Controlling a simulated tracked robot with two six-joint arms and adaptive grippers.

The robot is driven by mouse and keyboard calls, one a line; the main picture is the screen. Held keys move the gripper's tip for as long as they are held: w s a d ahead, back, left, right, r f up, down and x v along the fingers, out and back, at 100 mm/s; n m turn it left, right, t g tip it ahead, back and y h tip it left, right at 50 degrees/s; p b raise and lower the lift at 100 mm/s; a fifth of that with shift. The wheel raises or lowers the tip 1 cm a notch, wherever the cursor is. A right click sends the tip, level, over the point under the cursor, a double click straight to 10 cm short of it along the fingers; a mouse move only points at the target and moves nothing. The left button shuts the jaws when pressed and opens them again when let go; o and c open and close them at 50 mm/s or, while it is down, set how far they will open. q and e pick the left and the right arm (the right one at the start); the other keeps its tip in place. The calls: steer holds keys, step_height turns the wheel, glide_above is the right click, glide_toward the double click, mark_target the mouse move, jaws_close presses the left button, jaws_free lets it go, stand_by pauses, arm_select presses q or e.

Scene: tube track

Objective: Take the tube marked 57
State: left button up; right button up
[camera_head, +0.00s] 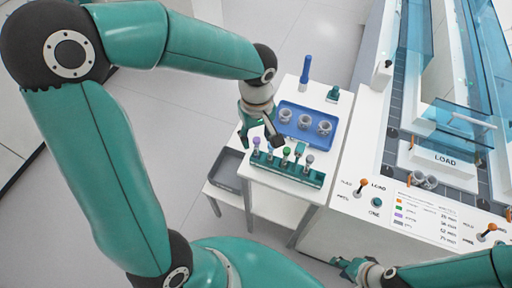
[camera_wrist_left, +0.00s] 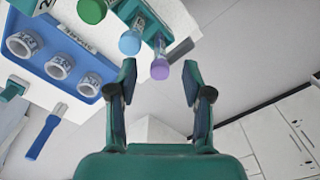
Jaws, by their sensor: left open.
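A green tube rack (camera_head: 286,174) stands on the small white table, holding several upright tubes with purple, blue and green caps. No number on any tube is legible, so I cannot tell which is 57. In the left wrist view an end tube with a purple cap (camera_wrist_left: 160,68) lies near the space between my fingertips, beside a blue cap (camera_wrist_left: 130,42) and a green cap (camera_wrist_left: 92,10).
A blue tray (camera_head: 290,107) with several white cups lies behind the rack. A blue pen-like item (camera_head: 305,70) and a small green holder (camera_head: 332,92) are beyond. A grey bin (camera_head: 228,170) is at left. The LOAD machine (camera_head: 445,158) with levers stands at right.

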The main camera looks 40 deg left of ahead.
arm_select(q)
step_height(320, 180, down, 2)
steer(key=shift+f, duration=0.1)
steer(key=c, duration=0.9)
steer(key=shift+r, duration=0.2)
steer(key=shift+c, duration=0.2)
step_height(320, 180, up, 20)
steer(key=p, duration=0.1)
steer(key=shift+w+f, duration=0.1)
steer(key=shift+f, duration=0.15)
